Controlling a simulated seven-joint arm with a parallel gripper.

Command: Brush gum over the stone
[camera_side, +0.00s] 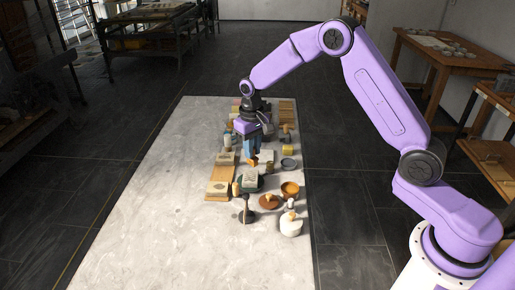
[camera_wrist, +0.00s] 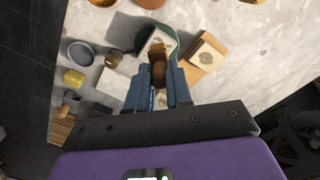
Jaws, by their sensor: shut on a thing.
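My gripper (camera_side: 251,151) is over the cluster of goods on the pale table, its blue fingers pointing down. In the wrist view the fingers (camera_wrist: 158,92) are shut on a brown wooden-handled thing, apparently the brush (camera_wrist: 158,72); its tip is hard to make out. Just beyond it lies a pale stone with a dark mark (camera_wrist: 166,37) on a dark green round base; it also shows in the side view (camera_side: 250,180). Whether the brush touches the stone I cannot tell. A second pale marked block (camera_wrist: 207,57) sits on a wooden board (camera_side: 218,190). Which vessel holds gum is unclear.
A grey-blue bowl (camera_wrist: 80,53), an orange-brown bowl (camera_side: 290,189), a white jug (camera_side: 291,226) and a yellow block (camera_wrist: 74,80) stand close by. A dark upright tool (camera_side: 246,212) is in front. The table's left half (camera_side: 160,200) is clear.

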